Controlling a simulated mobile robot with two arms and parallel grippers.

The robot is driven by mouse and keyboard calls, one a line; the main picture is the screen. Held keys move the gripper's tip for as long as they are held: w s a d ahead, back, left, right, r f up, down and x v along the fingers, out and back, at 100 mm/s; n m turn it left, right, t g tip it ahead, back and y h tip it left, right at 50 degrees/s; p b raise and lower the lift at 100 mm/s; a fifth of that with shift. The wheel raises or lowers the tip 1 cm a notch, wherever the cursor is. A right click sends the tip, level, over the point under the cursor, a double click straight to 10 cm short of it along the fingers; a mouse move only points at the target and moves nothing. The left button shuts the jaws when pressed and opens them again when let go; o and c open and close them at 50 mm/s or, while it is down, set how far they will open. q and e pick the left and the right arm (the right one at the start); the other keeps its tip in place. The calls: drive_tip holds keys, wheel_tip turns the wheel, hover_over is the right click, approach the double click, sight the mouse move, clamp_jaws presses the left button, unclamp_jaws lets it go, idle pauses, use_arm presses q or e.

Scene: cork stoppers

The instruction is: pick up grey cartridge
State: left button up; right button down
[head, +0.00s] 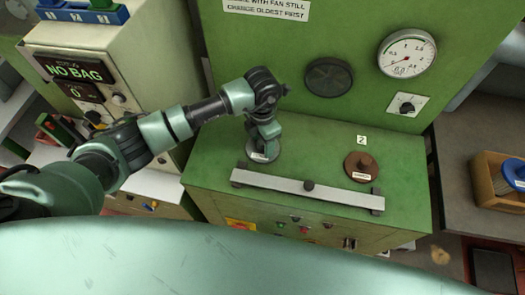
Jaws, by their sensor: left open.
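The round grey cartridge (270,157) sits on the green cabinet top (320,150), near its left side, with a small white label at its front. My left gripper (264,141) points down right over it and is open. The gripper hides the upper part of the cartridge, and I cannot tell whether the fingers touch it. A similar brown cartridge (361,161) with a knob and a white label stands farther right, in front of a white card marked 2. My right gripper is not in view.
A pale metal bar with a dark knob (330,192) runs along the cabinet's front. The green panel behind carries a dark round port (328,77), a gauge (407,53) and a switch plate (408,104). A cream machine reading NO BAG (130,60) stands left.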

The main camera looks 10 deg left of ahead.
use_arm(q)
clamp_jaws()
idle(1.3)
